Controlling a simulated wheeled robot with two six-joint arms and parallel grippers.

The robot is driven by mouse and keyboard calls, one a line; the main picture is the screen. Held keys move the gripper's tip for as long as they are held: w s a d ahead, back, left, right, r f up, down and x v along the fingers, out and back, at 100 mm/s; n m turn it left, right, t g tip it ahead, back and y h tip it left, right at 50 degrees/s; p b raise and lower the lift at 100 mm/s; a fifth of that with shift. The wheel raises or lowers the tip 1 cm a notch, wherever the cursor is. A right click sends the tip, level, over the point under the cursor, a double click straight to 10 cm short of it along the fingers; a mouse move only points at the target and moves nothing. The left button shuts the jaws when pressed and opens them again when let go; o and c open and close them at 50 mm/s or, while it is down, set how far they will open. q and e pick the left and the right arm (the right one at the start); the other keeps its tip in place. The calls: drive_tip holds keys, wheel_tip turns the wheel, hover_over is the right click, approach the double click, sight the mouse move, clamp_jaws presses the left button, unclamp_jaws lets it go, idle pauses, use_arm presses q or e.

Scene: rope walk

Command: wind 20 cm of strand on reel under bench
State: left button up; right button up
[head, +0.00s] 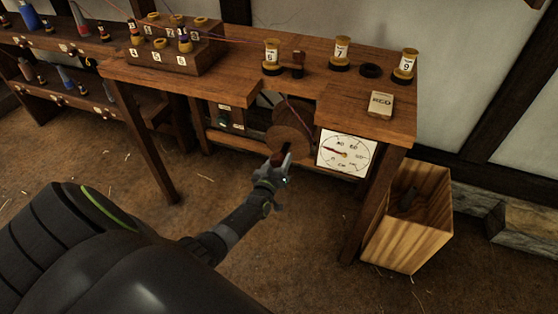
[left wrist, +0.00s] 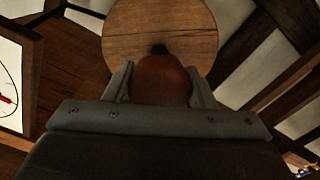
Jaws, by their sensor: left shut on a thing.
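The reel (head: 287,138) is a round wooden disc under the bench top, below the notch in its front edge. A dark reddish strand (head: 297,113) runs down from the notch to the reel. My left gripper (head: 283,163) is at the lower front of the reel, shut on the reel's brown handle. In the left wrist view the handle (left wrist: 152,82) sits between the two fingers, with the reel disc (left wrist: 160,30) behind it. A white dial (head: 345,152) with a red needle hangs right of the reel; the needle points left. My right gripper is not in view.
The bench (head: 340,95) carries numbered bobbins (head: 341,53), a dark ring (head: 371,70), a small labelled box (head: 381,104) and a numbered wooden block (head: 170,55). A wooden bin (head: 407,220) stands at the right. A shelf rack (head: 45,85) stands at the left. The floor in front is mostly clear.

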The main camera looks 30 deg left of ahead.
use_arm(q)
drive_tip(key=shift+f, duration=0.1)
drive_tip(key=o, duration=1)
drive_tip(key=shift+c, duration=0.2)
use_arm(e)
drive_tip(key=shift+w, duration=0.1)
use_arm(q)
drive_tip(key=p+v, duration=0.1)
drive_tip(key=v, duration=1.6)
drive_tip(key=shift+s+d+p, duration=0.15)
drive_tip(key=shift+p, duration=0.25)
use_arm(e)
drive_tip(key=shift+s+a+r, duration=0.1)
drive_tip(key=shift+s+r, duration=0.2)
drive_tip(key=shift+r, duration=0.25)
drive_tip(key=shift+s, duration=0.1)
